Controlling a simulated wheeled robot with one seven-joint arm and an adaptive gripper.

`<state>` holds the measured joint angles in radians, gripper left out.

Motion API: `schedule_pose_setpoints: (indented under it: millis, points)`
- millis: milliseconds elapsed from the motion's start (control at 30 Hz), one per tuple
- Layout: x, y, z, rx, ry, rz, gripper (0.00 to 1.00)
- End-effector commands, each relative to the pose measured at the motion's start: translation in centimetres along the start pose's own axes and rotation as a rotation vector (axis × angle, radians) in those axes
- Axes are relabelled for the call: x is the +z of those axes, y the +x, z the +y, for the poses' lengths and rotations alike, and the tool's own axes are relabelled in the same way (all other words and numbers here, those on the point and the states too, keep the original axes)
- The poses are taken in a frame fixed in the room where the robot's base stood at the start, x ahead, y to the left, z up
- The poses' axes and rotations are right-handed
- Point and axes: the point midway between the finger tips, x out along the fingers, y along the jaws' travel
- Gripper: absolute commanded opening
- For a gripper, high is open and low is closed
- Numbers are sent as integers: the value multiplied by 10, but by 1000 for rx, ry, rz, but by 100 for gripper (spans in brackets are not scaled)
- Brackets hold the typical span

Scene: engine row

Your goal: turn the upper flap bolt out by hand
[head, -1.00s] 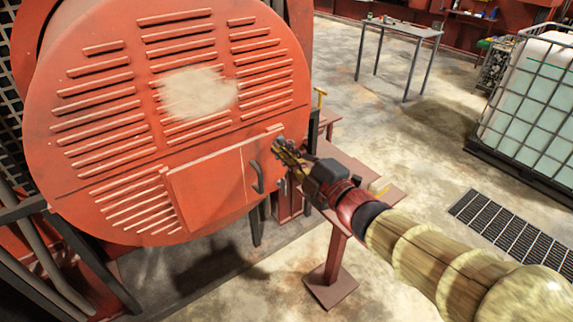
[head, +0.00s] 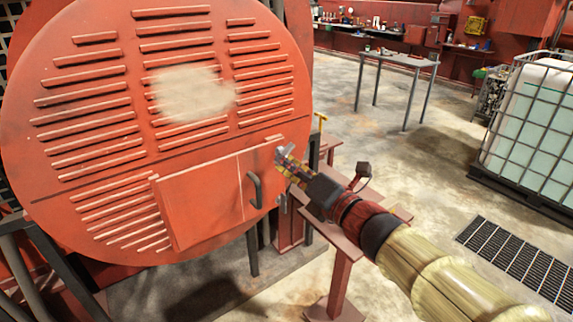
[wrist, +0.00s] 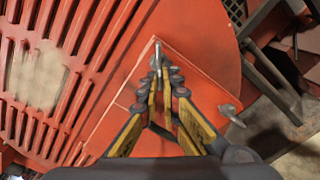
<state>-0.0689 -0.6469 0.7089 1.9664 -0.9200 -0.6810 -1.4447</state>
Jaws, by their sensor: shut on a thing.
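A large round red cover (head: 110,95) with rows of slots fills the left of the head view. Low on it is a rectangular flap (head: 205,208) with a dark bar handle (head: 255,190). My gripper (head: 284,160) is at the flap's upper right corner, and in the wrist view its fingers (wrist: 158,70) are closed together. They are shut on the upper flap bolt, a small grey piece (wrist: 158,47) showing past the fingertips. The fingers hide its seat, so I cannot tell how far out it is.
A red stand (head: 340,265) is under my forearm, right of the cover. A grey table (head: 400,60) stands at the back. A caged white tank (head: 535,125) and a floor grate (head: 510,255) are at the right. Open floor lies between.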

Motion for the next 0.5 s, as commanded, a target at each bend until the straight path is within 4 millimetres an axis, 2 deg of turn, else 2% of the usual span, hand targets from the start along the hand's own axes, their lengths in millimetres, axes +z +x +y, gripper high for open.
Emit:
schedule_pose_setpoints:
  millis: [500]
  points:
    - [4,1,-4,5,-491,-4,0]
